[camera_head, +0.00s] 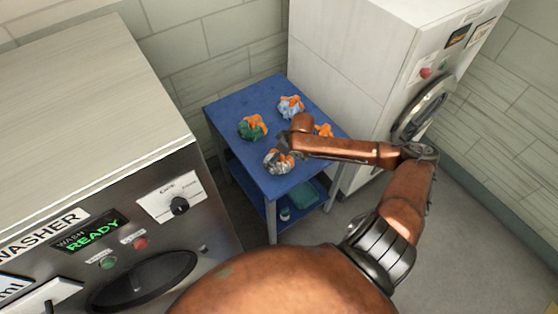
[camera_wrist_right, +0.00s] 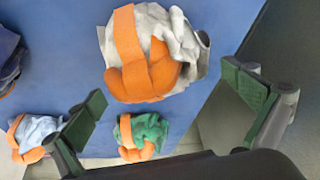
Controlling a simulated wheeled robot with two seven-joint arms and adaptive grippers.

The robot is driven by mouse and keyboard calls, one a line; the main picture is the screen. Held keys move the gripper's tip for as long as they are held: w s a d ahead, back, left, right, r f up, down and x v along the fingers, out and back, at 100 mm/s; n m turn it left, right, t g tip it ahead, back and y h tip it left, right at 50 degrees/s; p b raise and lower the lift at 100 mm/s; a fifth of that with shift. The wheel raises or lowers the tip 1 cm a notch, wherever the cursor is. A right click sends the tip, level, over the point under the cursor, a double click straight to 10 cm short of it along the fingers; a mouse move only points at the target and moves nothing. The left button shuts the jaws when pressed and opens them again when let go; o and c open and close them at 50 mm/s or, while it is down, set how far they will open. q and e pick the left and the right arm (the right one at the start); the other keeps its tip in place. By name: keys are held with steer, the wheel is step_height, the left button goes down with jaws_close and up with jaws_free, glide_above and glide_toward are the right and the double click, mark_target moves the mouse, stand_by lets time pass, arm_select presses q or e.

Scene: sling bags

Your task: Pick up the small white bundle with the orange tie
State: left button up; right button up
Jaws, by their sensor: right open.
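The small white bundle with the orange tie (camera_head: 273,161) lies near the front of the blue table in the head view, partly covered by my right gripper (camera_head: 284,152). In the right wrist view the white bundle (camera_wrist_right: 187,45) is large and upper centre, its orange band and knot facing the camera. My right gripper (camera_wrist_right: 164,86) is open, one finger low left of the bundle and one to its right. My left gripper is in neither view.
A green bundle (camera_head: 250,129) and a light blue bundle (camera_head: 290,106) lie farther back on the blue table (camera_head: 262,96). Another orange-tied bundle (camera_head: 324,130) is partly behind my right arm. A washer (camera_head: 95,110) stands left, a white machine (camera_head: 345,55) behind right.

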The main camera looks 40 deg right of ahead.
steer(key=shift+x, duration=1.25)
steer(key=shift+d+f, duration=0.1)
steer(key=shift+f, duration=0.15)
steer(key=shift+c, duration=0.3)
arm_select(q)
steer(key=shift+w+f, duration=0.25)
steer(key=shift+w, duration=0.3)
arm_select(e)
steer(key=c, duration=1)
